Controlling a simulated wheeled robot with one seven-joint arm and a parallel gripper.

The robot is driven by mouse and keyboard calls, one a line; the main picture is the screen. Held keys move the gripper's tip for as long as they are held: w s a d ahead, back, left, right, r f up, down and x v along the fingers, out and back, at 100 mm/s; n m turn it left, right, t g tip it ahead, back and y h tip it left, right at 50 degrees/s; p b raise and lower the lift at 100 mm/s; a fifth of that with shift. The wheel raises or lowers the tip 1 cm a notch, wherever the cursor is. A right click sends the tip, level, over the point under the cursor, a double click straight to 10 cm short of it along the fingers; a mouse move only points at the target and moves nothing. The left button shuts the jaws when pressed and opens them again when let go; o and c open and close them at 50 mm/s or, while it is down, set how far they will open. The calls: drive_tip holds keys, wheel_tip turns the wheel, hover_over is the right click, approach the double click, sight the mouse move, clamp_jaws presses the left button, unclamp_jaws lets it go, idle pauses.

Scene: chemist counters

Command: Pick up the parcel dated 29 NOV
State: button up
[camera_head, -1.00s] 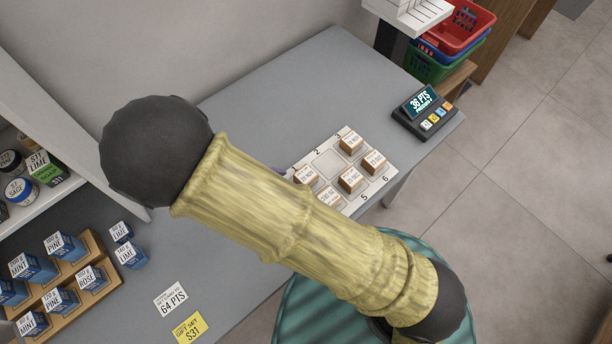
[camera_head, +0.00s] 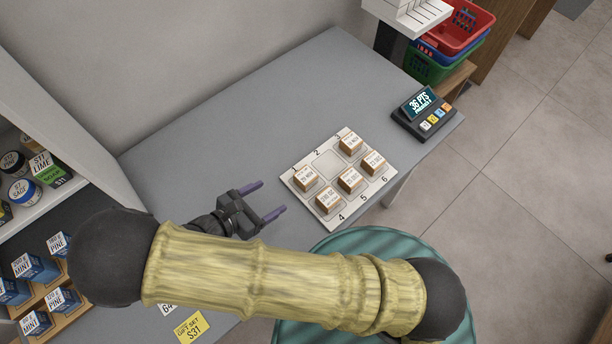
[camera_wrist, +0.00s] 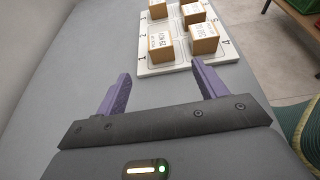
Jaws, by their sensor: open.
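The white numbered tray (camera_head: 294,183) holds several small brown parcels with white labels. The parcel in slot 1 (camera_head: 306,178) has a label that looks like 29 NOV; it shows upside down in the wrist view (camera_wrist: 161,45). The slot 4 parcel (camera_head: 328,201) has a label that seems to end in DEC, and shows on the right in the wrist view (camera_wrist: 204,38). The other labels are too small to read surely. My gripper (camera_head: 271,198) is open and empty, left of the tray. In the wrist view its purple fingers (camera_wrist: 160,72) point toward the slot 1 parcel, apart from it.
Parcels also sit in slots 3 (camera_head: 351,143), 5 (camera_head: 349,180) and 6 (camera_head: 373,162); slot 2 is empty. A points display (camera_head: 424,111) stands right of the tray. A teal round seat (camera_head: 375,245) is in front. The grey counter (camera_head: 230,130) behind is clear.

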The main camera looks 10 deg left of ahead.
drive_tip(key=p, duration=0.2)
approach(303, 177)
drive_tip(key=x, duration=0.5)
drive_tip(key=shift+d+f, duration=0.1)
drive_tip(key=shift+f, duration=0.1)
drive_tip(key=shift+w, duration=0.1)
drive_tip(key=p+x, duration=0.1)
drive_tip(key=x, duration=0.3)
drive_tip(key=shift+d+r+p, duration=0.15)
drive_tip(key=shift+p, duration=0.2)
drive_tip(key=shift+w+d+f, duration=0.25)
drive_tip(key=shift+w, duration=0.15)
drive_tip(key=shift+c, duration=0.2)
drive_tip(key=c, duration=1.1)
